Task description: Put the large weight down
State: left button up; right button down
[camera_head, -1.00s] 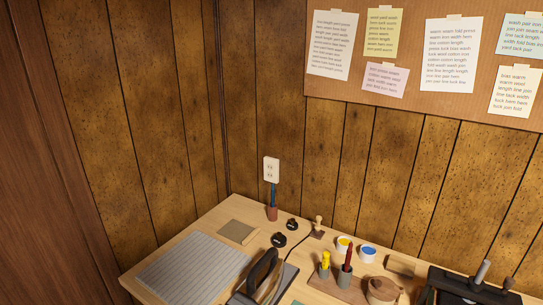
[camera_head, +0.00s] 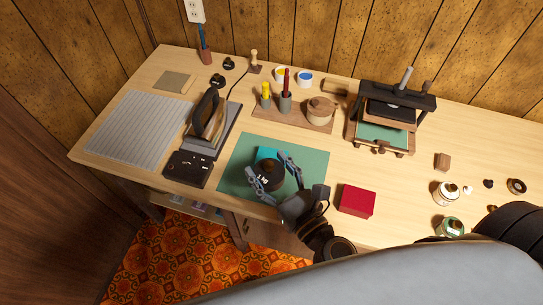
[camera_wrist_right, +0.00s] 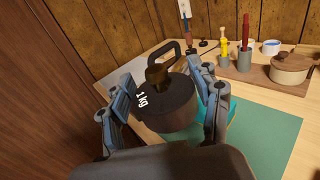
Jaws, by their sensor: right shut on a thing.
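The large weight (camera_head: 268,175) is a dark cylinder with a brown knob, over the green mat (camera_head: 308,160) at the front of the table. In the right wrist view the weight (camera_wrist_right: 170,108) shows "1 kg" and looks upright. My right gripper (camera_head: 267,170) is shut on it, one finger on each side. A teal piece (camera_head: 267,153) shows partly behind and under the weight; I cannot tell whether the weight touches it. Two small black weights (camera_head: 217,80) stand near the back left. My left gripper is not in view.
An iron (camera_head: 207,115) on its dark stand and a black plate (camera_head: 187,168) are left of the mat. A red box (camera_head: 357,201) is right of it. A wooden holder (camera_head: 295,115) with pots stands behind, and a press (camera_head: 385,120) stands behind right. The mat's right part is clear.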

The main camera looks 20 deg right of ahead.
jog(key=shift+r, duration=0.15)
jog(key=w+d+f+b, duration=0.1)
jog(key=w+f, duration=0.2)
jog(key=w, duration=0.1)
jog(key=w+d+f+b, duration=0.1)
jog(key=w+d+f, duration=0.1)
jog(key=w+f, duration=0.1)
jog(key=w+d+f+b, duration=0.1)
jog(key=w+f, duration=0.2)
jog(key=w, duration=0.2)
jog(key=shift+w+d+f+b, duration=0.1)
jog(key=shift+w+d+b, duration=0.15)
jog(key=shift+b, duration=0.15)
jog(key=shift+w+d+f+b, duration=0.1)
jog(key=shift+w+f+b, duration=0.2)
jog(key=shift+f+b, duration=0.15)
notch_tip(320, 180, down, 3)
jog(key=b, duration=0.2)
jog(key=shift+w+r+b, duration=0.1)
jog(key=shift+r+b, duration=0.05)
jog(key=shift+b, duration=0.15)
jog(key=shift+r, duration=0.1)
